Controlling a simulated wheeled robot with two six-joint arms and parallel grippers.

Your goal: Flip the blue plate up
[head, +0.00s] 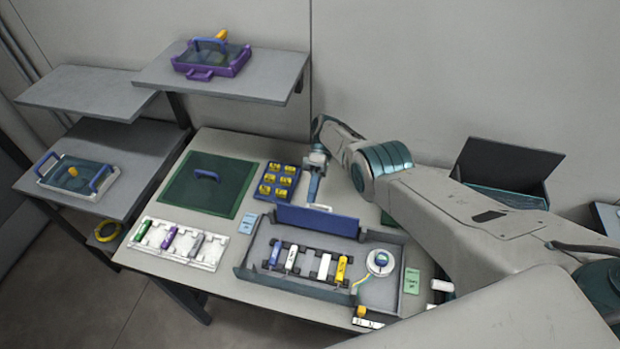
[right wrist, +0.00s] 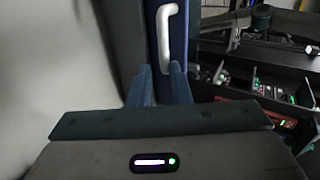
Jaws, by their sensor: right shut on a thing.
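The blue plate (head: 317,220) stands up along the back edge of a grey open tray (head: 297,291). Its white handle (head: 320,207) shows just above its top edge. My right gripper (head: 314,192) comes down from behind the plate, by the handle. In the right wrist view the blue plate (right wrist: 180,60) runs edge-on with its white handle (right wrist: 166,38) along it. There my right gripper (right wrist: 160,84) is shut on the blue plate. The exact contact is partly hidden. My left gripper is not in view.
The tray holds several coloured cylinders and a round white dial (head: 380,262). A blue box of yellow pieces (head: 277,182), a green mat (head: 208,184) and a white rack (head: 175,243) lie to the left. A black open box (head: 507,172) stands at right, behind my arm.

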